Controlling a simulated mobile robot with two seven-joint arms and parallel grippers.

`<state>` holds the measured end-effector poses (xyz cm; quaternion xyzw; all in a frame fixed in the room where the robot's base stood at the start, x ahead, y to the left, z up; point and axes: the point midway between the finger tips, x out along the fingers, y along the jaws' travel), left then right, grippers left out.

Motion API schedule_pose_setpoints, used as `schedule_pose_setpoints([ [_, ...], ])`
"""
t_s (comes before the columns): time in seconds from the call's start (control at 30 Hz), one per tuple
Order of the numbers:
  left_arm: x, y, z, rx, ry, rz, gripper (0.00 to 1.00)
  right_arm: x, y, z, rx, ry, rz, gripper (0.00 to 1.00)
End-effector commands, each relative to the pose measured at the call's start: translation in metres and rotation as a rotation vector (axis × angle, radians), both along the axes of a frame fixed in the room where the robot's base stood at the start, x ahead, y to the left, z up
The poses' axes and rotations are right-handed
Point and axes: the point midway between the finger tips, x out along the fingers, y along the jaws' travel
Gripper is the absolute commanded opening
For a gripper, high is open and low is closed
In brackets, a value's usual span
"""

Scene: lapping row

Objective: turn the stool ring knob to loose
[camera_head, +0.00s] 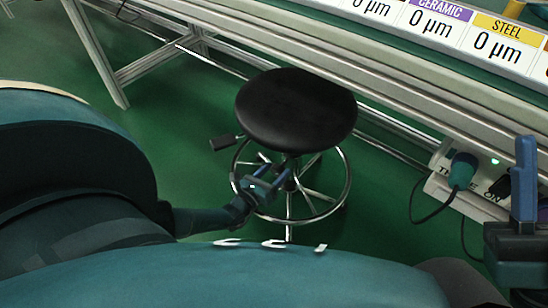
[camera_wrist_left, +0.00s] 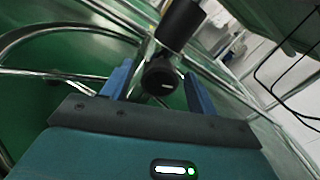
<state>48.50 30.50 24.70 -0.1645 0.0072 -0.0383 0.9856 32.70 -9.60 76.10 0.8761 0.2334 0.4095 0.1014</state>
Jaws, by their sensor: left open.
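The stool has a round black seat (camera_head: 296,108) and a chrome foot ring (camera_head: 347,178) with spokes below it. The ring knob (camera_wrist_left: 160,78) is a dark round knob with a short white mark, seen in the left wrist view beside the stool's dark column (camera_wrist_left: 180,22). My left gripper (camera_head: 273,172) is open under the seat, within the ring's outline. Its two blue fingers stand on either side of the knob in the wrist view, with gaps showing. In the head view the knob is hard to make out behind the fingers. A blue finger of my right gripper (camera_head: 525,180) shows at the right edge.
A black paddle lever (camera_head: 222,143) sticks out left below the seat. A metal-framed bench (camera_head: 400,85) with labelled panels runs behind the stool. A power strip (camera_head: 455,185) with a teal plug and loose cable is at right. Green floor is clear around the stool.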

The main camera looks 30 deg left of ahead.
Motion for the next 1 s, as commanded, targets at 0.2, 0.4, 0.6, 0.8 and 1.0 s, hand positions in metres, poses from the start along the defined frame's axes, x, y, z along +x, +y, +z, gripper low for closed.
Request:
schedule_pose_setpoints([
  [0.2, -0.0001, 0.0000, 0.0002, 0.000, 0.000, 0.000, 0.50, -0.0001, -0.0002, 0.0002, -0.001, -0.001, 0.000, 0.36],
  [0.4, -0.0003, 0.0001, 0.0002, 0.000, 0.000, 0.000, 0.34, 0.0001, -0.0002, 0.0001, -0.002, 0.000, 0.000, 0.36],
  [0.6, -0.0004, 0.0002, 0.0002, 0.000, -0.001, 0.000, 0.17, 0.0001, -0.0001, -0.0001, -0.001, 0.002, 0.000, 0.36],
  [0.8, -0.0004, 0.0003, 0.0002, 0.008, -0.001, 0.000, 0.14, 0.0001, 0.0000, -0.0004, -0.002, 0.003, 0.000, 0.36],
  [1.0, -0.0003, 0.0004, 0.0004, 0.064, -0.006, 0.000, 0.14, 0.0001, 0.0001, -0.0006, -0.002, 0.004, 0.000, 0.36],
])
